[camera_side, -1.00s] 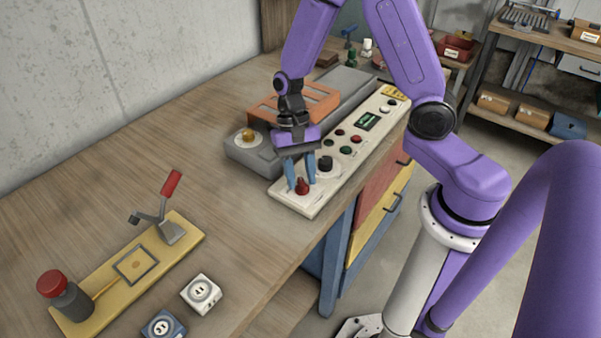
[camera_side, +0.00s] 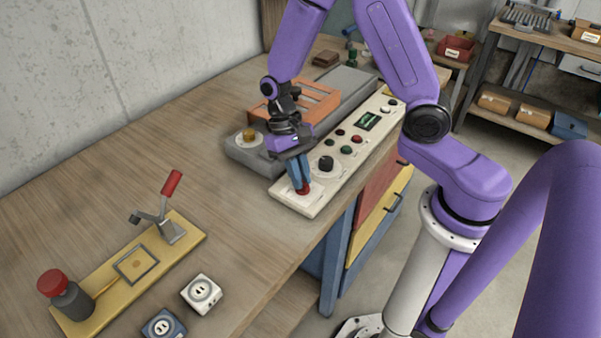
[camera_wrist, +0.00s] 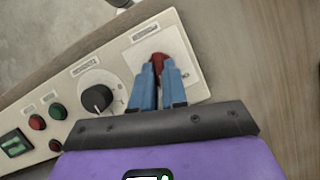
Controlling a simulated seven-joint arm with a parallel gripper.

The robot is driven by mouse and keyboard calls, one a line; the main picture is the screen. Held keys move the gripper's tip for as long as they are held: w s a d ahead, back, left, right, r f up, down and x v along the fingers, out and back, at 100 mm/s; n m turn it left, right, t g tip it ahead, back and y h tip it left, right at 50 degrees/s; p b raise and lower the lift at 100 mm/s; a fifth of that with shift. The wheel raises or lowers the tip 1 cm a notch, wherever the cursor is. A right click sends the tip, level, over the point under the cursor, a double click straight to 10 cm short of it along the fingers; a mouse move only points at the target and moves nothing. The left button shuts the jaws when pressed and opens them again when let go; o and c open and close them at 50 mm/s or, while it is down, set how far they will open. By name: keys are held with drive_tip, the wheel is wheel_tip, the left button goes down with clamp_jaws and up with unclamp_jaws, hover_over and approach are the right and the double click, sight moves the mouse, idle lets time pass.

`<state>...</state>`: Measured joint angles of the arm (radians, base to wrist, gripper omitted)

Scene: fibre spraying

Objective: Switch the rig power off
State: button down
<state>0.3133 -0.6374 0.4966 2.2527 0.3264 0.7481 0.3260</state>
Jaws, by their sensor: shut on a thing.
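The control panel (camera_side: 293,204) is a long pale box on the bench with a display, several coloured buttons and a black knob (camera_side: 326,163). A red switch (camera_side: 304,188) sits at its near end on a square white plate. My gripper (camera_side: 301,185) is tilted over that end, its blue fingers shut on the red switch. In the wrist view the red switch (camera_wrist: 158,62) shows between the fingertips of my gripper (camera_wrist: 158,70). The fingers hide part of it. The black knob (camera_wrist: 98,97) is to the left in that view.
A grey machine with an orange frame (camera_side: 318,103) stands behind the panel. A yellow board (camera_side: 190,236) with a red-handled clamp and a red-capped bottle lies at the left front. Two small boxes, white (camera_side: 202,293) and blue (camera_side: 164,326), sit near the bench's front edge.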

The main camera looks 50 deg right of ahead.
drive_tip(key=n, duration=0.2)
drive_tip(key=n+h, duration=0.2)
drive_tip(key=n, duration=0.1)
drive_tip(key=shift+a+n, duration=0.3)
drive_tip(key=shift+a+n+t+h, duration=0.15)
drive_tip(key=shift+n+h, duration=0.25)
drive_tip(key=shift+n, duration=0.7)
drive_tip(key=shift+a+n+t+h, duration=0.15)
drive_tip(key=shift+n+h, duration=0.25)
drive_tip(key=shift+n, duration=0.7)
drive_tip(key=shift+d, duration=0.1)
drive_tip(key=c, duration=1.2)
unclamp_jaws()
drive_tip(key=shift+o, duration=0.2)
drive_tip(key=shift+s, duration=0.1)
drive_tip(key=shift+r, duration=0.1)
drive_tip(key=v, duration=1.7)
drive_tip(key=shift+a, duration=0.2)
